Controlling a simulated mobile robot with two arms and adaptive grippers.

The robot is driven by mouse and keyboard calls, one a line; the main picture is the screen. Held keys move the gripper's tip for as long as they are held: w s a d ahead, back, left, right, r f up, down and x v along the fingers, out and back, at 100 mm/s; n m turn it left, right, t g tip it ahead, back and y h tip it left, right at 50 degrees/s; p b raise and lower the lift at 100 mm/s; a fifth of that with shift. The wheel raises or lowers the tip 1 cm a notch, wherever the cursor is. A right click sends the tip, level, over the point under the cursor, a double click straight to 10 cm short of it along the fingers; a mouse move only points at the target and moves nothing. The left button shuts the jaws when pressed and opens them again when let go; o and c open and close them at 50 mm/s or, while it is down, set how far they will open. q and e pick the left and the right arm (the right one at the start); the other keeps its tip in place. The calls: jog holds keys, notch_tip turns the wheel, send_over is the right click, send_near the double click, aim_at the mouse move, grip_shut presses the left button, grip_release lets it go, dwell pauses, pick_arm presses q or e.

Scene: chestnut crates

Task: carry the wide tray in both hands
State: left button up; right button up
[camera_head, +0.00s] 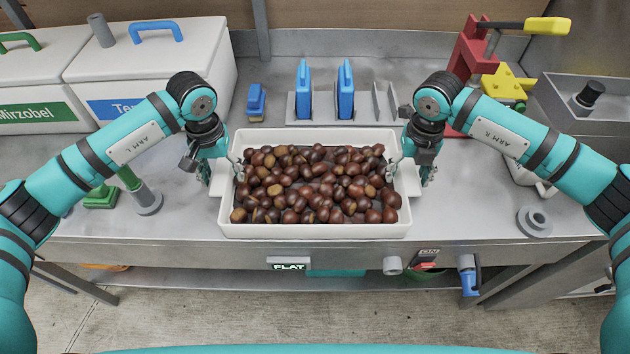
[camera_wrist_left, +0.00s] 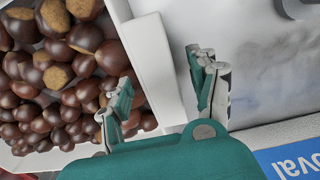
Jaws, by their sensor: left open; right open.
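The wide white tray (camera_head: 315,231) rests on the steel bench near its front edge, filled with brown chestnuts (camera_head: 315,187). My left gripper (camera_head: 221,170) is open at the tray's left end, one finger on the inner side of the wall and one outside. The left wrist view shows the tray's white rim (camera_wrist_left: 155,60) between the open fingers (camera_wrist_left: 165,88), beside the chestnuts (camera_wrist_left: 75,75). My right gripper (camera_head: 411,172) is open at the right end, also with a finger on either side. Whether the fingers touch the tray cannot be told.
White boxes (camera_head: 150,60) stand at the back left. Blue upright pieces (camera_head: 345,92) stand behind the tray. A red stand (camera_head: 470,55) is at the back right. Bench between tray and tools is clear.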

pick_arm(q)
jog(key=shift+f, duration=0.2)
pick_arm(e)
jog(key=shift+f, duration=0.2)
pick_arm(q)
grip_shut()
pick_arm(e)
grip_shut()
pick_arm(q)
jog(key=shift+a, duration=0.1)
pick_arm(e)
jog(key=shift+d, duration=0.1)
